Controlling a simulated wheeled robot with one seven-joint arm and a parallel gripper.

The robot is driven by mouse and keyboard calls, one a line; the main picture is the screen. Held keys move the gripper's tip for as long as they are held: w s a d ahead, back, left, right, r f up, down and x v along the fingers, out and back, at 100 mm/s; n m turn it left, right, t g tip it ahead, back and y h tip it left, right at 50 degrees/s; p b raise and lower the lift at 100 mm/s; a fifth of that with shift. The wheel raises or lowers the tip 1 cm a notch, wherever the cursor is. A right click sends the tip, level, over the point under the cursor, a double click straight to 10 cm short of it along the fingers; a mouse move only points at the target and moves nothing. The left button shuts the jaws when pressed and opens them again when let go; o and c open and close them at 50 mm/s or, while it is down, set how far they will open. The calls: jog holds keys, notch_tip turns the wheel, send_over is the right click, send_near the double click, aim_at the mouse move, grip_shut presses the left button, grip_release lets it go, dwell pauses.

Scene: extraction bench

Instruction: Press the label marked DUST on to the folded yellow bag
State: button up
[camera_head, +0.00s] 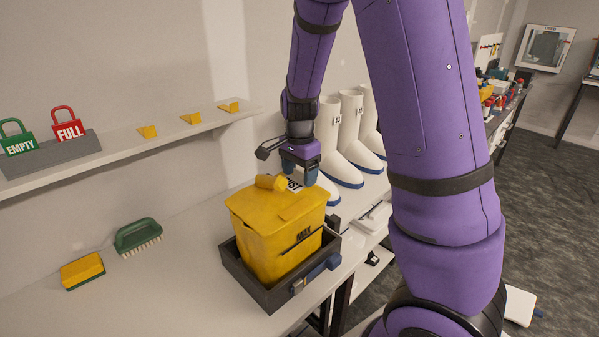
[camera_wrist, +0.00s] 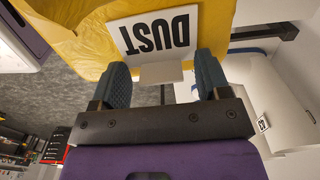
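The folded yellow bag (camera_head: 262,235) stands upright in a dark grey crate (camera_head: 268,297), with a rolled end at its top and a MAX mark on its front. The white label marked DUST (camera_wrist: 155,35) lies against the yellow bag (camera_wrist: 85,40) in the wrist view. In the head view, only part of the label (camera_head: 294,185) shows under my gripper. My gripper (camera_head: 300,175) is over the top of the bag. In the wrist view its fingers (camera_wrist: 163,82) are spread, with the label's small pale tab between them and gaps on both sides.
White boots (camera_head: 335,145) with blue soles stand close behind my gripper. A green brush (camera_head: 138,237) and a yellow sponge (camera_head: 82,271) lie on the bench to the left. A shelf (camera_head: 110,145) above holds EMPTY (camera_head: 17,137) and FULL (camera_head: 67,125) tags. Bench between sponge and crate is clear.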

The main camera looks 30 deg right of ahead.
jog(key=shift+r, duration=0.1)
notch_tip(320, 180, up, 11)
jog(key=shift+f, duration=0.2)
jog(key=shift+c, duration=0.5)
jog(key=c, duration=0.3)
jog(key=shift+a+f, duration=0.4)
jog(key=shift+a, duration=0.05)
jog(key=c, duration=0.8)
jog(key=shift+s+a+f, duration=0.1)
jog(key=shift+a+f, duration=0.1)
jog(key=shift+f, duration=0.05)
grip_shut()
jog(key=shift+s+a+f, duration=0.1)
jog(key=shift+a+f, duration=0.1)
jog(key=shift+f, duration=1)
jog(key=shift+w+a+f, duration=0.1)
jog(key=shift+a+f, duration=0.05)
jog(key=shift+f, duration=1.05)
jog(key=shift+s+a+f, duration=0.1)
jog(key=shift+a+f, duration=0.1)
jog(key=shift+f, duration=1)
